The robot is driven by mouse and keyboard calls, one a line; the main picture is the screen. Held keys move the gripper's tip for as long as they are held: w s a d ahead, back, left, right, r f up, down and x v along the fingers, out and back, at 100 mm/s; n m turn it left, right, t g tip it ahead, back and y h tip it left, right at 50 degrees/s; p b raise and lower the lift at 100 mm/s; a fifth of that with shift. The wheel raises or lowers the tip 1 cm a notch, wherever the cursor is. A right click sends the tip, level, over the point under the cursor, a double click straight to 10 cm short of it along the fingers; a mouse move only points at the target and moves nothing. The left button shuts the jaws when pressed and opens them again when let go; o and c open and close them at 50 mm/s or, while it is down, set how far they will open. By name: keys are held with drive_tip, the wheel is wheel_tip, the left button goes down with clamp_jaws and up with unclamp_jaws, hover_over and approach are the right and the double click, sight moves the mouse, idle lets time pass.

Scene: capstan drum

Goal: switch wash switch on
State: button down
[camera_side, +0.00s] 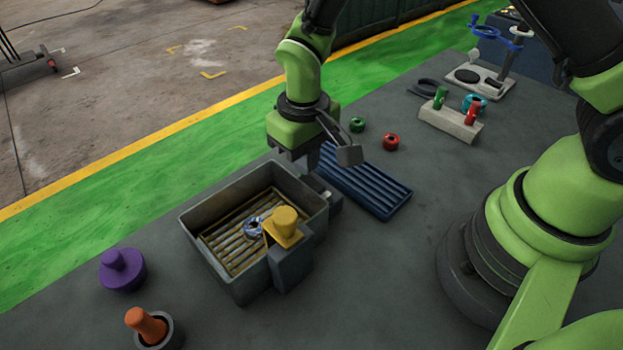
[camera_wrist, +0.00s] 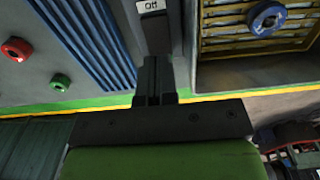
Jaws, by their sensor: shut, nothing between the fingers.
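The wash switch (camera_wrist: 155,32) is a grey block beside the wash basin, with a white label reading "Off" (camera_wrist: 150,5) at the top edge of the wrist view. In the side view its housing (camera_side: 336,198) is on the basin's right wall, partly hidden by my gripper. My gripper (camera_wrist: 154,65) is shut and empty, its fingertips at the near end of the switch. I cannot tell whether they touch it. In the side view my gripper (camera_side: 318,182) is low over the basin's back right corner. The wash basin (camera_side: 205,243) is a grey open box with a slatted floor.
A blue ring (camera_side: 254,227) lies in the basin, beside a yellow knob (camera_side: 285,220) on a grey post. A blue ribbed tray (camera_side: 375,190) is close on the right, with green (camera_side: 357,124) and red (camera_side: 391,141) rings behind it. A purple knobbed piece (camera_side: 122,270) stands left.

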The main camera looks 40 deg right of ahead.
drive_tip(key=shift+f, duration=1.1)
idle(0.3)
drive_tip(key=shift+r, duration=3.55)
drive_tip(key=shift+r, duration=0.1)
wheel_tip(320, 180, up, 9)
drive_tip(key=m+t, duration=0.1)
drive_tip(key=t, duration=0.1)
hover_over(305, 178)
drive_tip(key=s+d, duration=0.2)
drive_tip(key=d, duration=0.1)
drive_tip(key=s+d+r+m+t+y, duration=0.1)
drive_tip(key=s+d+r, duration=0.15)
drive_tip(key=r, duration=0.25)
drive_tip(key=s+d+r+m+t+y, duration=0.1)
drive_tip(key=s+r+t, duration=0.3)
drive_tip(key=s, duration=0.7)
drive_tip(key=shift+s+d+r+m, duration=0.35)
drive_tip(key=shift+d+r+m, duration=0.15)
drive_tip(key=shift+r, duration=0.1)
